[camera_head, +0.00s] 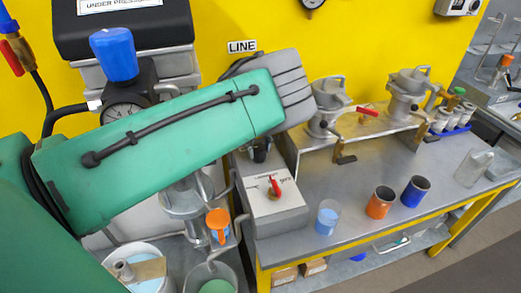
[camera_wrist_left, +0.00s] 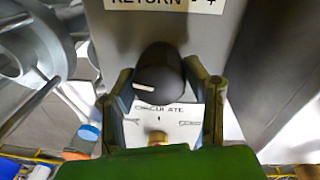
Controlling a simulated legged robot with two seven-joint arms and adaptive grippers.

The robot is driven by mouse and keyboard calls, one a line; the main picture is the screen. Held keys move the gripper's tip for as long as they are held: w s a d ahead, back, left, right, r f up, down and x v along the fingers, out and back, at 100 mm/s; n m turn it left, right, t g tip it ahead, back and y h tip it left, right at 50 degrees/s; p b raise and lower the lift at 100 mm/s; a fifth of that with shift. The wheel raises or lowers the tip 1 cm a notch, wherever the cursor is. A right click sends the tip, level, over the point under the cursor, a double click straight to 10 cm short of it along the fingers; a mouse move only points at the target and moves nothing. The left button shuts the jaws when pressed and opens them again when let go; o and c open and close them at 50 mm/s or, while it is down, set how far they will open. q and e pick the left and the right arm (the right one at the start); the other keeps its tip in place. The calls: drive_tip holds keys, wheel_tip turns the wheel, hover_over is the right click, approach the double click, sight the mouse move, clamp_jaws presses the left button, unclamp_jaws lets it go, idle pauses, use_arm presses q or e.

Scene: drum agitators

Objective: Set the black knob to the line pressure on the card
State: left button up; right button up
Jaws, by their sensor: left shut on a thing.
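The black knob (camera_wrist_left: 158,76) has a white pointer mark, pointing left and slightly up in the left wrist view. My left gripper (camera_wrist_left: 158,72) has one finger on each side of the knob and is shut on it. In the head view my green left forearm crosses from the left, and its grey end hides much of the grip. A dark part, which may be the knob, shows below it (camera_head: 260,149). A placard (camera_head: 118,4) reading "UNDER PRESSURE" is cut off at the top. I see no readable pressure value. My right gripper is not in view.
Below the knob is a grey box (camera_head: 277,213) with a red lever (camera_head: 274,187). A gauge (camera_head: 125,112) is partly covered by my arm; a "LINE" label (camera_head: 242,46) is on the yellow wall. Orange (camera_head: 380,203) and blue (camera_head: 415,191) cups stand on the bench (camera_head: 345,175).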

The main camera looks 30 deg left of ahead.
sight(262, 146)
use_arm(q)
drive_tip(key=m, duration=0.4)
drive_tip(key=shift+w+a, duration=0.1)
drive_tip(key=shift+a, duration=0.05)
drive_tip(key=shift+r+m+p, duration=0.1)
drive_tip(key=shift+m+p, duration=0.25)
drive_tip(key=shift+m, duration=1.25)
drive_tip(key=shift+w, duration=0.1)
drive_tip(key=o, duration=1)
drive_tip(key=shift+o, duration=0.8)
drive_tip(key=shift+w+f, duration=0.1)
drive_tip(key=shift+f, duration=0.1)
wheel_tip(262, 146, up, 12)
drive_tip(key=shift+w+d, duration=0.2)
drive_tip(key=shift+d, duration=0.1)
drive_tip(key=shift+f, duration=0.15)
